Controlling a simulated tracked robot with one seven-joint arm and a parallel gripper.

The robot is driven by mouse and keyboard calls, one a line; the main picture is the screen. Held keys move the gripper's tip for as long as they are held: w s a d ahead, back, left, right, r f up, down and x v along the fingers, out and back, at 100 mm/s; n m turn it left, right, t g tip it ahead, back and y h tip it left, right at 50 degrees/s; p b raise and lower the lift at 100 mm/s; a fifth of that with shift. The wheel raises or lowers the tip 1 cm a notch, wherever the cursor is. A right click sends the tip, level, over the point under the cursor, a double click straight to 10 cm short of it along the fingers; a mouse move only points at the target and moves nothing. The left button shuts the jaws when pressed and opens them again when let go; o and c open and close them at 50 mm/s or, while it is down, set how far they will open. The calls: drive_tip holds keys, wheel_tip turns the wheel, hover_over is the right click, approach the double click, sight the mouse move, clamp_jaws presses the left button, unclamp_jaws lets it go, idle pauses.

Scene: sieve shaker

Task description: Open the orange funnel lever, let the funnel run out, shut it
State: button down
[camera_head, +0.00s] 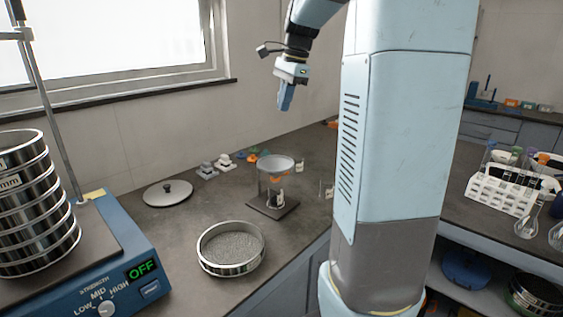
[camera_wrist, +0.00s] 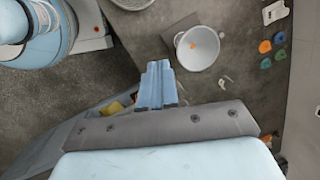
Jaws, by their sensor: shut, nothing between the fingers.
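The pale funnel (camera_head: 276,163) sits in a small stand with a dark base plate (camera_head: 272,207) on the bench. An orange part, likely the lever, shows just under the funnel's bowl; its exact position is too small to tell. The funnel also shows from above in the wrist view (camera_wrist: 204,56), with an orange spot near its middle. I cannot tell how much it holds. My gripper (camera_head: 285,98) is raised well above the bench, over and behind the funnel, touching nothing. Its blue fingers (camera_wrist: 157,84) are shut together and empty.
A sieve (camera_head: 230,252) of grey grains stands in front of the funnel. A round lid (camera_head: 167,194) lies to the left. The blue shaker (camera_head: 112,270), showing OFF, carries a sieve stack (camera_head: 35,205). Small coloured pieces (camera_head: 250,154) lie behind the funnel. My column hides the bench at right.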

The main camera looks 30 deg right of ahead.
drive_tip(key=w+d+f+m+g, duration=0.1)
drive_tip(key=w+d+f+m, duration=0.2)
drive_tip(key=w+d+m, duration=0.4)
drive_tip(key=w+d+f+m+g, duration=0.1)
drive_tip(key=w+d+f+m, duration=0.25)
drive_tip(key=w, duration=0.55)
drive_tip(key=w+f+m+g+h, duration=0.1)
drive_tip(key=w+f+m+g, duration=0.2)
drive_tip(key=w+f+m, duration=0.6)
drive_tip(key=w+f, duration=0.3)
drive_tip(key=f, duration=0.1)
drive_tip(key=shift+w+d+g+h, duration=0.25)
drive_tip(key=shift+d+g+h, duration=0.05)
drive_tip(key=shift+g+h, duration=0.1)
